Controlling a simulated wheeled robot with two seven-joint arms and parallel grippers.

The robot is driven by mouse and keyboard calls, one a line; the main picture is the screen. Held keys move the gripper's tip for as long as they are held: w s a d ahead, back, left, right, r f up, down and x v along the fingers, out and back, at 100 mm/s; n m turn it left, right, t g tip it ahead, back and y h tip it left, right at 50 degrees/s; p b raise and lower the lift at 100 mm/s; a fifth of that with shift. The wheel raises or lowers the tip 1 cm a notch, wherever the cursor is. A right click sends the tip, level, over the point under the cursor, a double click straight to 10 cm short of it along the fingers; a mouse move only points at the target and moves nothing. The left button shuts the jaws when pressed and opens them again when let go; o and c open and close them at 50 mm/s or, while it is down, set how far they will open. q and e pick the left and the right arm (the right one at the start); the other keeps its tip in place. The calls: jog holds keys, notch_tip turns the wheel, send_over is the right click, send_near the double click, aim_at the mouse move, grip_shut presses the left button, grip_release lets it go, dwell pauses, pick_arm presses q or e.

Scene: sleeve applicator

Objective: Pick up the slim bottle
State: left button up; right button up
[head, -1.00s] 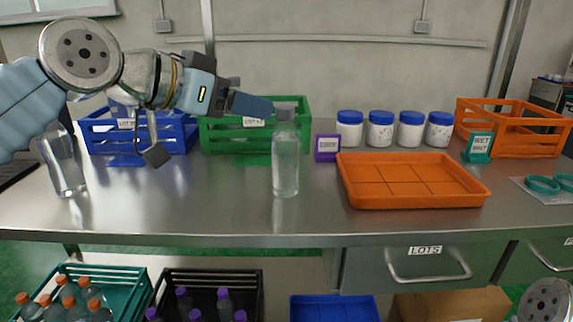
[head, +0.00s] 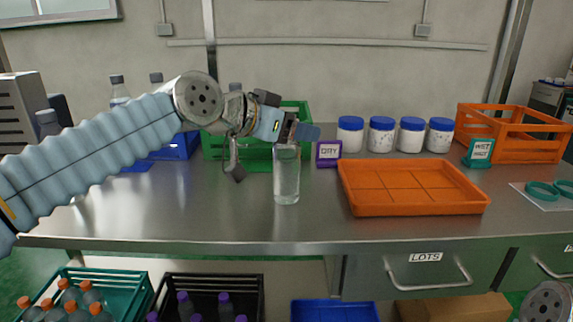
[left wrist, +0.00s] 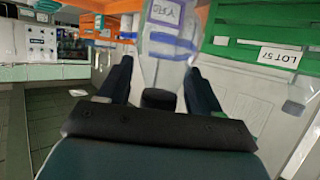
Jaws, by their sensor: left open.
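The slim bottle (head: 286,181) is clear and stands upright on the steel table, left of the orange tray. My left gripper (head: 305,133) is at its top and hides its cap and neck in the head view. In the left wrist view the open fingers (left wrist: 157,72) lie on either side of the bottle (left wrist: 168,62), with its dark cap (left wrist: 158,98) near the palm. I cannot tell whether either finger touches it. My right gripper is not in view.
The orange tray (head: 420,207) and purple DRY sign (head: 329,153) are right of the bottle. The green crate (head: 213,146) and blue crate (head: 177,147) stand behind. Several blue-lidded jars (head: 381,137) line the back. Table in front of the bottle is clear.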

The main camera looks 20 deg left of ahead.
pick_arm(q)
grip_shut()
dwell(0.4)
